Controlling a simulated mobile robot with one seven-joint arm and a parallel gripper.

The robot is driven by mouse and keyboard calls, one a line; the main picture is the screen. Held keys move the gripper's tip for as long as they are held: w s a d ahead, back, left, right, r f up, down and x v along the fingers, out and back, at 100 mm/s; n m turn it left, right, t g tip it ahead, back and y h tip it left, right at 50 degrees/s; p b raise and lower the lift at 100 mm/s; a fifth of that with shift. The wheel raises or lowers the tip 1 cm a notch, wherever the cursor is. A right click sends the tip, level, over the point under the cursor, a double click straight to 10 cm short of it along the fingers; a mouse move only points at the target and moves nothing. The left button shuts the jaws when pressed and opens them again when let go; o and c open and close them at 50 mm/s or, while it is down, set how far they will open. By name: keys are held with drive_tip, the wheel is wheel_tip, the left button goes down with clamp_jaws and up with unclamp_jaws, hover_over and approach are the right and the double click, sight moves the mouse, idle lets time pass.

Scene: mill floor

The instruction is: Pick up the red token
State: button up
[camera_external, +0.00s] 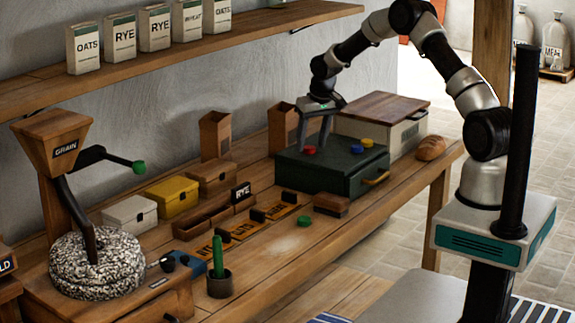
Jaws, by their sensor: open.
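The red token (310,150) is a small round disc on the top of the dark green box (345,180), toward its left side. My gripper (313,146) points down over the box with its fingers apart. In the picture the red token shows between the fingertips, nearer the left one. I cannot tell whether the fingertips are level with the token or touch it. Nothing is held.
A blue token (357,148) and a yellow token (368,142) lie right of my gripper on the same box. A wood-topped chest (408,132) stands behind. A green token (305,221) lies on the workbench (350,238) in front.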

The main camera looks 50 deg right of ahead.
drive_tip(key=shift+w+f, duration=0.15)
drive_tip(key=shift+f, duration=0.2)
drive_tip(key=shift+c, duration=0.4)
drive_tip(key=c, duration=1)
drive_tip(key=shift+r, duration=0.1)
